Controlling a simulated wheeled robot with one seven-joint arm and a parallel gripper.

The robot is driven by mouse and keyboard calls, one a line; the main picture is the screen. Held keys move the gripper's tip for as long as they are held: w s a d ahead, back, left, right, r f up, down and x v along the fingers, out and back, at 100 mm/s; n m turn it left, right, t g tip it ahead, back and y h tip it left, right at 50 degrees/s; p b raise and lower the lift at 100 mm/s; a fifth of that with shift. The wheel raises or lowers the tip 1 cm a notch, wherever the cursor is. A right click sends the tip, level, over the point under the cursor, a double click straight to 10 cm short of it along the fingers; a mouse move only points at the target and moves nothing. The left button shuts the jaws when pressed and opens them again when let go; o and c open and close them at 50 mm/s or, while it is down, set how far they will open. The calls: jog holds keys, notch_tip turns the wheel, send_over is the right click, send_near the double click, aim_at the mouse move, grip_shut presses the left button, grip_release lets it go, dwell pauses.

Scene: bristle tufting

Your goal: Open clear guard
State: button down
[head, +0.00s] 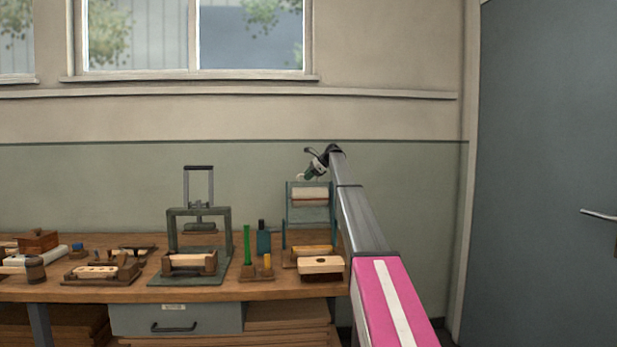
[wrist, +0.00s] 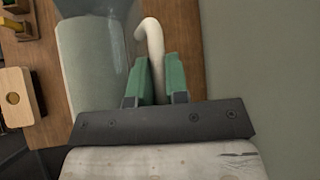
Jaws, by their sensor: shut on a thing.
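The clear guard (wrist: 90,65) shows in the wrist view as a pale see-through sheet left of my fingers. Its white curved handle (wrist: 153,30) runs down between the green fingers of my gripper (wrist: 157,76), which is shut on it. In the head view my gripper (head: 312,170) is at the top of the teal-framed machine (head: 286,215), with a bit of the white handle (head: 301,177) beside it. The guard is hard to make out there, so I cannot tell its angle.
A brush block (head: 320,266) with a dark hole stands at the bench front. A green rod (head: 247,245) and a blue bottle (head: 263,240) stand left of the machine. A press (head: 172,232) is further left. The wall (head: 400,200) is close behind.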

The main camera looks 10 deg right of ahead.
jog(key=shift+w, duration=0.1)
jog(key=c, duration=1.1)
grip_release()
jog(key=v, duration=1)
jog(key=shift+d+r, duration=0.25)
jog(key=shift+r, duration=0.05)
